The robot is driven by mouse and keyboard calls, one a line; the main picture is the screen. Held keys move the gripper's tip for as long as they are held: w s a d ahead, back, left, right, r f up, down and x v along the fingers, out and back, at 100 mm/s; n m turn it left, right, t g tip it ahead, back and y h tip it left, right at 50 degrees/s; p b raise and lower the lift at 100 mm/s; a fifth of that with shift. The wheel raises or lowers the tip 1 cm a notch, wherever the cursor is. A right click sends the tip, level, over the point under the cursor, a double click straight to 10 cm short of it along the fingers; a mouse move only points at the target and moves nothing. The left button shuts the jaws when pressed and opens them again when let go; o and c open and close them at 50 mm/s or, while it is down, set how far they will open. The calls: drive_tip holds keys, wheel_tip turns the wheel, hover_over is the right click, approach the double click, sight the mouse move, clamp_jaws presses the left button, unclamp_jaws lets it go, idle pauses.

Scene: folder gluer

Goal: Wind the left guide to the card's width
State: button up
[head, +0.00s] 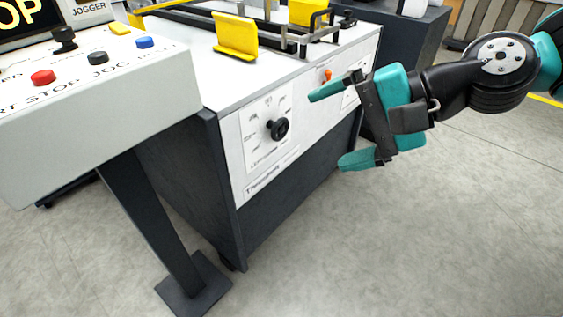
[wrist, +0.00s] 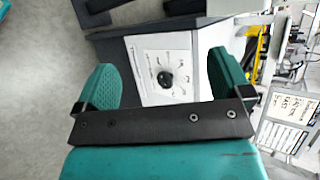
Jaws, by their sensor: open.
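A black knob (head: 278,129) sits on a white dial panel (head: 255,160) on the machine's front, with printed marks around it. It also shows in the wrist view (wrist: 165,79), between my fingers but beyond them. My gripper (head: 326,128) is open and empty, in front of the machine and to the right of the knob, apart from it. In the wrist view my gripper's two teal fingers (wrist: 166,80) are spread wide. Yellow guide parts (head: 236,37) stand on the machine's top. Which is the left guide, and the card itself, I cannot tell.
A control box (head: 100,120) with red, black and blue buttons stands at the left on a dark post (head: 150,225). An orange-tipped lever (head: 327,74) is on the machine's front, near my gripper. The grey floor (head: 400,240) in front is clear.

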drive_tip(key=w+f+m+t+y+b, duration=0.35)
drive_tip(key=w+f+m+b, duration=0.35)
drive_tip(key=f+m+b, duration=0.4)
drive_tip(key=m+t+b, duration=0.5)
drive_tip(key=m+b, duration=0.1)
drive_tip(key=m, duration=0.2)
approach(282, 131)
drive_tip(key=shift+t+h, duration=0.25)
drive_tip(key=shift+h, duration=0.1)
drive_tip(key=p+x, duration=1)
drive_tip(key=p, duration=0.4)
drive_tip(key=shift+a+p, duration=0.2)
drive_tip(key=shift+p, duration=0.15)
drive_tip(key=shift+s, duration=0.1)
drive_tip(key=c, duration=0.9)
